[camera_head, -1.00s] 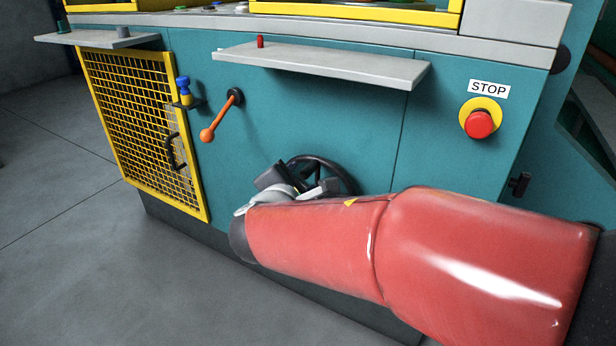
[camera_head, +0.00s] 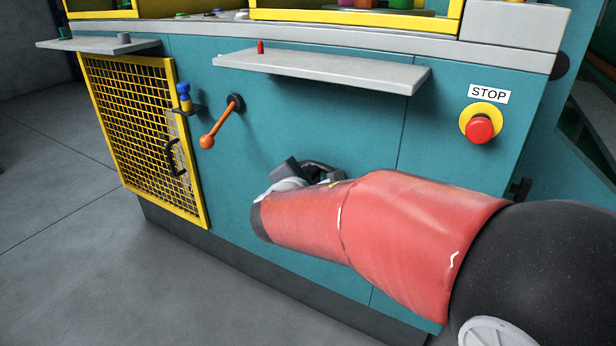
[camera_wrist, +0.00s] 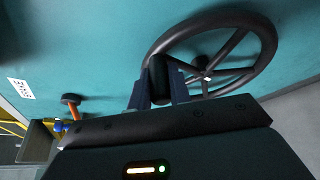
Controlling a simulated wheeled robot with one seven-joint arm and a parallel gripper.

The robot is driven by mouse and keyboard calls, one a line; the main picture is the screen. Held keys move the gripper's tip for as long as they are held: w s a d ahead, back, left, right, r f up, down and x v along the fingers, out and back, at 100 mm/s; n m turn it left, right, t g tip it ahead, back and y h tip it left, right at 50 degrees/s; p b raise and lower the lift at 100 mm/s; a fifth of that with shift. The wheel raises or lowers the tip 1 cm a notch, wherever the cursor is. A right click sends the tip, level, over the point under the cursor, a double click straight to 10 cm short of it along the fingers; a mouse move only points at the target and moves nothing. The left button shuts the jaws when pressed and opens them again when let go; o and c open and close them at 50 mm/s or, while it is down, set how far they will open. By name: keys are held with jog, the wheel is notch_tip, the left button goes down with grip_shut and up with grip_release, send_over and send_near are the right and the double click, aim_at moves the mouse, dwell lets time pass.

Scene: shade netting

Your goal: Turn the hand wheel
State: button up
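The black hand wheel (camera_wrist: 262,60) is on the teal panel, with its rim, spokes and hub in the wrist view. In the head view, only a small part of the wheel (camera_head: 322,165) shows behind my arm. My gripper (camera_wrist: 160,84) is at the wheel's near left rim in the wrist view. Its two fingers stand on either side of a dark upright part of the wheel, which fills the gap between them. In the head view my gripper (camera_head: 293,172) is mostly hidden by my red wrist.
An orange lever (camera_head: 222,122) is left of the wheel. A grey shelf (camera_head: 330,70) juts out above it. A red STOP button (camera_head: 480,129) is at the right. A yellow mesh door (camera_head: 140,130) is at the left. Grey floor (camera_head: 70,240) is clear there.

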grip_shut()
